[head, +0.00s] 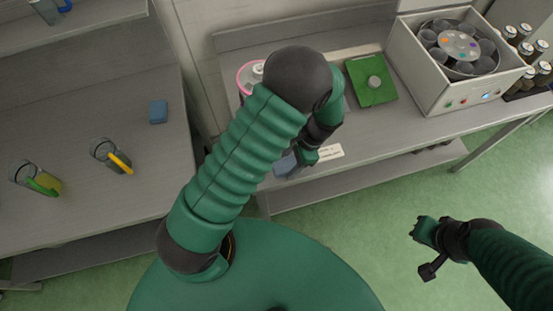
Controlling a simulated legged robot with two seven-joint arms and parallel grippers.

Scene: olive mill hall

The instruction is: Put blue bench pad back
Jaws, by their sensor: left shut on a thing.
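My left gripper (303,158) is low over the front edge of the right bench, partly hidden by my own arm. It is shut on a flat blue-grey piece, which looks like the blue bench pad (286,165). Only part of the pad shows, and I cannot tell whether it touches the bench. My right gripper (424,232) is over the green floor at the right, apart from the benches. Its finger gap is too small to judge.
A white label (330,152) lies beside the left gripper. A green plate (371,82), a centrifuge-like box (440,97) and several bottles (518,60) stand on the right bench. The left bench (75,125) holds a small blue block (158,112) and two beakers (104,152).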

